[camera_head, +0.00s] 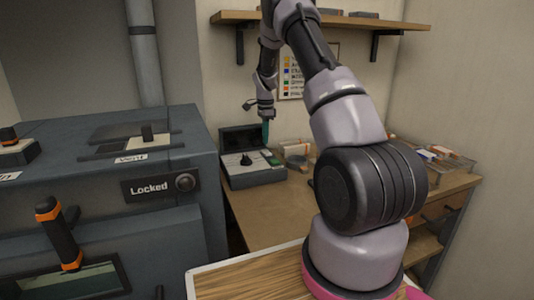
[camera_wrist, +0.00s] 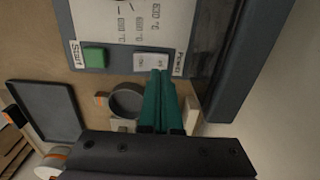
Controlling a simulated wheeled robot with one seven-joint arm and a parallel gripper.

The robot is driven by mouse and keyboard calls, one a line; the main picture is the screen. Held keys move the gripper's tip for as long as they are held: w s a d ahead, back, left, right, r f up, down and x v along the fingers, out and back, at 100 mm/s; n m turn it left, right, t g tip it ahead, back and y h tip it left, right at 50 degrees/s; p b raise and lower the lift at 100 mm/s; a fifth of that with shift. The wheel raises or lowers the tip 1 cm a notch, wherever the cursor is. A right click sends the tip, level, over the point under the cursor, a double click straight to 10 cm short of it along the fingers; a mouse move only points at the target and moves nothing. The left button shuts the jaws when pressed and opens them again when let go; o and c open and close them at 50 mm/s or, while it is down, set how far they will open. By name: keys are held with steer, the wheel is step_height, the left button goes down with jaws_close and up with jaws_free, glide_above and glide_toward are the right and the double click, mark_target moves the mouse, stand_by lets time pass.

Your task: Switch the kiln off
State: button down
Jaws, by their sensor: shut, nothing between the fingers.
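In the wrist view, the control panel (camera_wrist: 120,22) shows temperature marks, a green Start button (camera_wrist: 95,57) and a white rocker switch (camera_wrist: 145,62) beside the label "Power". My gripper (camera_head: 266,140) is shut and empty over the control box. In the wrist view its teal fingertips (camera_wrist: 160,74) overlap the switch's lower right edge; I cannot tell whether they touch it.
The kiln door has an orange and black handle (camera_head: 60,235).

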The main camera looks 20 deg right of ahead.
step_height(320, 180, up, 4)
steer(key=shift+f, duration=0.1)
stand_by(0.4)
